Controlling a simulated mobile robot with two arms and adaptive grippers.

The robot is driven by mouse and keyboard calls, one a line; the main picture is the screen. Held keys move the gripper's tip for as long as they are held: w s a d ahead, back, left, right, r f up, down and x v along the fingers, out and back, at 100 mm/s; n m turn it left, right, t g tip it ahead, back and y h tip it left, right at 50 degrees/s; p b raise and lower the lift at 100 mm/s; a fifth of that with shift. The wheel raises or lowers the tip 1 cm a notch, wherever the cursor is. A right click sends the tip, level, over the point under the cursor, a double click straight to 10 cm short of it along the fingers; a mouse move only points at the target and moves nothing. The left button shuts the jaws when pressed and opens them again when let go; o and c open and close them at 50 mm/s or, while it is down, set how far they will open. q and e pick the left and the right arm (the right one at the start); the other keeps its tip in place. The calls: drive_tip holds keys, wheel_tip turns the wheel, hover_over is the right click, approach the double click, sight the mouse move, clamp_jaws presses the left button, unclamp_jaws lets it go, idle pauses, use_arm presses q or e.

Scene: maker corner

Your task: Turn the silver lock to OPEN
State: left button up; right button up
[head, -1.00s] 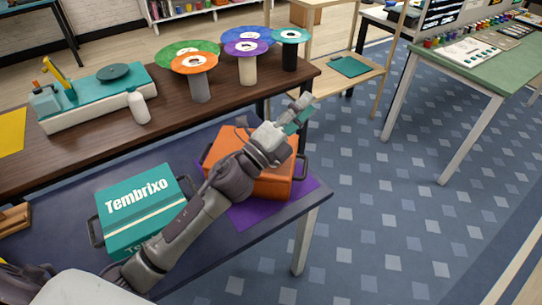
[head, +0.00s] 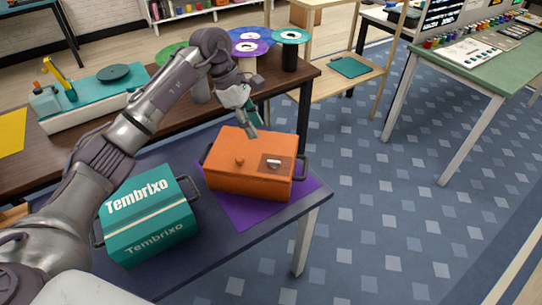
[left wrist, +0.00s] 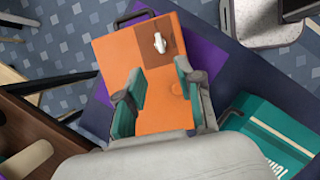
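The orange box (head: 222,178) sits on a purple mat (head: 242,212) on the dark blue table. The small silver lock (head: 273,162) lies on a brown plate on the box; it also shows in the left wrist view (left wrist: 160,43). Its lettering is too small to read. A round orange knob (head: 239,160) is beside the plate. My left gripper (head: 252,132) points down just above the box's back edge, apart from the lock. In the left wrist view its fingers (left wrist: 158,100) are spread and empty, with the lock beyond them. My right gripper is not in view.
A teal Tembrixo box (head: 150,238) stands left of the orange box, beneath my left arm. Behind, a brown table (head: 175,118) holds several spools on stands and a teal-topped machine (head: 98,90). The floor right of the table is clear.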

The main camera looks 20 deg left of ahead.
sight(273, 161)
use_arm(q)
drive_tip(key=p+x, duration=0.1)
drive_tip(key=x, duration=1)
drive_tip(key=shift+d+f, duration=0.25)
drive_tip(key=shift+f, duration=0.05)
clamp_jaws()
